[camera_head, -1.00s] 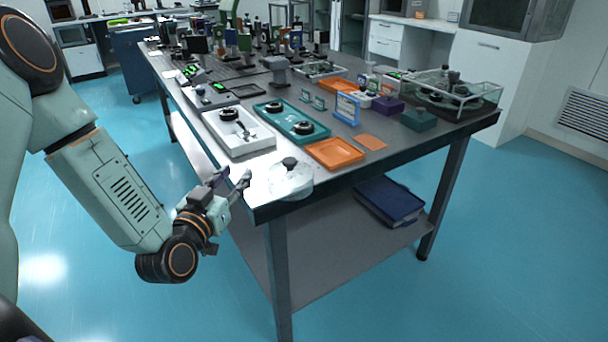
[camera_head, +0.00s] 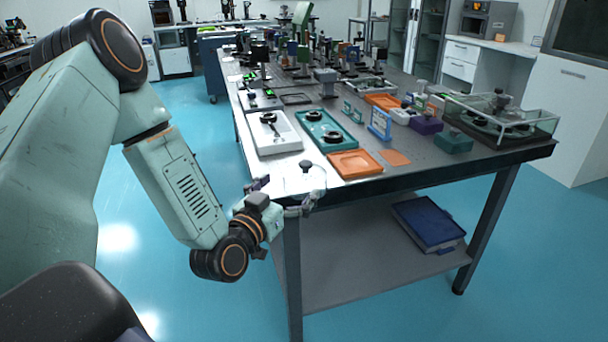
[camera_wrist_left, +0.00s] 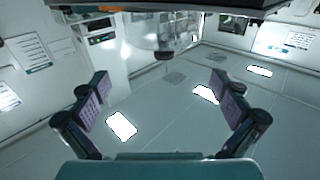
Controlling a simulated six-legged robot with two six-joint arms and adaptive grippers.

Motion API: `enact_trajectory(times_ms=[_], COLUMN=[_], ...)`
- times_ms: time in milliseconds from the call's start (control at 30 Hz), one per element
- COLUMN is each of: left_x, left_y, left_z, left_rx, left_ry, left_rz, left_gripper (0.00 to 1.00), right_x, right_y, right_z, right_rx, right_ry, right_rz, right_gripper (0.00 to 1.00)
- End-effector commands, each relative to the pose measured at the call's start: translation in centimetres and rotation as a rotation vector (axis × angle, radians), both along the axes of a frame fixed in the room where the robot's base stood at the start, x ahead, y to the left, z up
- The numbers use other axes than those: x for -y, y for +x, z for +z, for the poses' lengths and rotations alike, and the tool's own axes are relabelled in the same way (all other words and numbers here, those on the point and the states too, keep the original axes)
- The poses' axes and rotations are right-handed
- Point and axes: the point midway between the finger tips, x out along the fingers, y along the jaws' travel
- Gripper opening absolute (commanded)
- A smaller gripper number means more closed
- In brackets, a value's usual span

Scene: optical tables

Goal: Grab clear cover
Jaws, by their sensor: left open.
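A small clear cover (camera_head: 311,177) with a dark knob sits at the near left corner of the table, its see-through outline faint. It also shows in the left wrist view as a clear shape (camera_wrist_left: 178,30) at the top, below the table's dark edge, with the dark knob beneath it. My left gripper (camera_head: 287,193) is open beside that corner, just short of the cover. In the left wrist view its two padded fingers (camera_wrist_left: 163,88) are spread wide with nothing between them. My right gripper is not in view.
An orange tray (camera_head: 333,169), a white tray (camera_head: 270,148) and a teal tray (camera_head: 308,137) lie close behind the cover. A larger clear box-shaped cover (camera_head: 545,128) stands at the table's right end. A blue binder (camera_head: 425,222) lies on the lower shelf.

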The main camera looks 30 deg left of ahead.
Motion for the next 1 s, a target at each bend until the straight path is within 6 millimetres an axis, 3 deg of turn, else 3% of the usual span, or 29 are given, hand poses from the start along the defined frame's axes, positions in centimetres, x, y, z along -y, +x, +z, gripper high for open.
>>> enact_trajectory(times_ms=[167, 700, 1000], left_x=[-0.7, -1.8, -1.5], left_y=[0.8, 7.2, 7.6], left_z=[-0.2, 0.2, -0.1], left_rx=[0.002, 0.002, -0.009], left_ry=[0.0, 0.003, 0.0], left_rz=[0.002, 0.003, 0.004], left_gripper=[1.0, 1.0, 1.0], right_x=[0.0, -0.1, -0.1], right_y=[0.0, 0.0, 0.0], right_z=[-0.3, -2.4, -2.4], right_rx=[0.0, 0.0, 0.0], right_ry=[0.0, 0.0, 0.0], right_rz=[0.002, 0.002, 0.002], right_gripper=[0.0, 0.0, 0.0])
